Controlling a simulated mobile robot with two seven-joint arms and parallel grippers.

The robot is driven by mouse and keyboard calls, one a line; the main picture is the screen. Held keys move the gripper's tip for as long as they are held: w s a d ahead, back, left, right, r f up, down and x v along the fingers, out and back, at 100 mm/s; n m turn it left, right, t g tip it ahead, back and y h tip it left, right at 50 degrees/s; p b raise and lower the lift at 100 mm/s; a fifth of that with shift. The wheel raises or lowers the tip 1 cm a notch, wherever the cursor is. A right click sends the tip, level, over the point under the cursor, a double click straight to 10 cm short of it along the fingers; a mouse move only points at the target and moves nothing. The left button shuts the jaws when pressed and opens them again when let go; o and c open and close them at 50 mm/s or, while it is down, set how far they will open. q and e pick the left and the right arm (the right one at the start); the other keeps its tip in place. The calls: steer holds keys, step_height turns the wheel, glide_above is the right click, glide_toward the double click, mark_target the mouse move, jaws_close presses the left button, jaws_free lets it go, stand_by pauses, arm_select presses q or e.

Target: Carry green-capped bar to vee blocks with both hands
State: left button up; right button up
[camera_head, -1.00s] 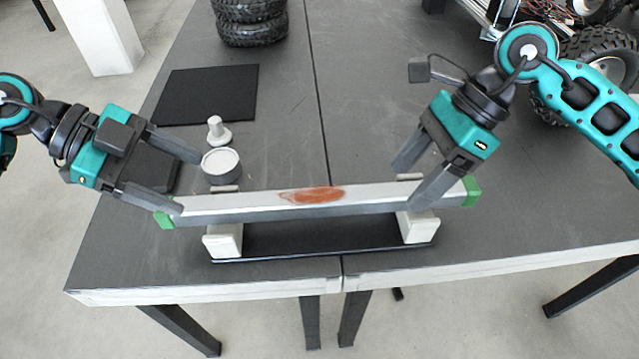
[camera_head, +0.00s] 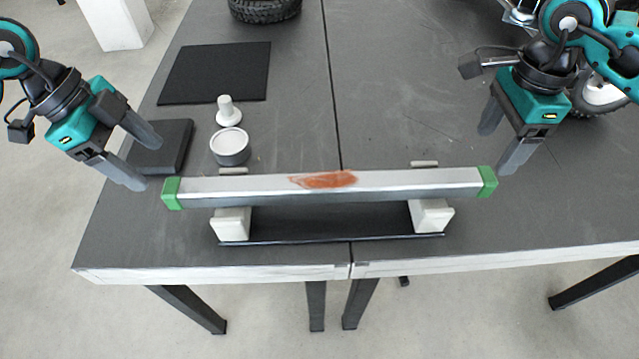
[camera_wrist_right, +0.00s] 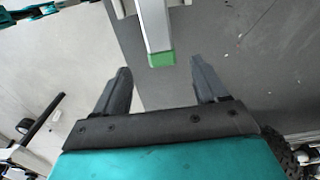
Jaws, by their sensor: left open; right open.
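The silver bar (camera_head: 420,183) with green end caps and an orange-brown patch on its side lies level across two white vee blocks, the left block (camera_head: 232,225) and the right block (camera_head: 432,216). The blocks stand on a dark base strip (camera_head: 330,225). My left gripper (camera_head: 148,160) is open and empty, off the bar's left green cap (camera_head: 172,193). My right gripper (camera_head: 500,150) is open and empty, beyond the right green cap (camera_head: 487,181). In the right wrist view the green cap (camera_wrist_right: 161,59) is ahead of the open fingers (camera_wrist_right: 162,80), with nothing between them.
A round grey tin (camera_head: 230,148) and a white knobbed piece (camera_head: 228,110) stand behind the bar's left part. A dark block (camera_head: 165,148) is beside my left gripper. A black mat (camera_head: 215,72) and tyre (camera_head: 264,10) lie further back. The table's right middle is clear.

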mark_target(180, 185)
arm_select(q)
steer(key=x, duration=0.9)
steer(key=shift+f, duration=0.1)
arm_select(e)
step_height(180, 185, down, 9)
steer(key=shift+f, duration=0.1)
arm_select(q)
jaws_close()
arm_select(e)
jaws_close()
arm_select(q)
steer(key=shift+w+r, duration=0.15)
steer(key=shift+r, duration=0.1)
arm_select(e)
steer(key=shift+w+r, duration=0.15)
steer(key=shift+r, duration=0.05)
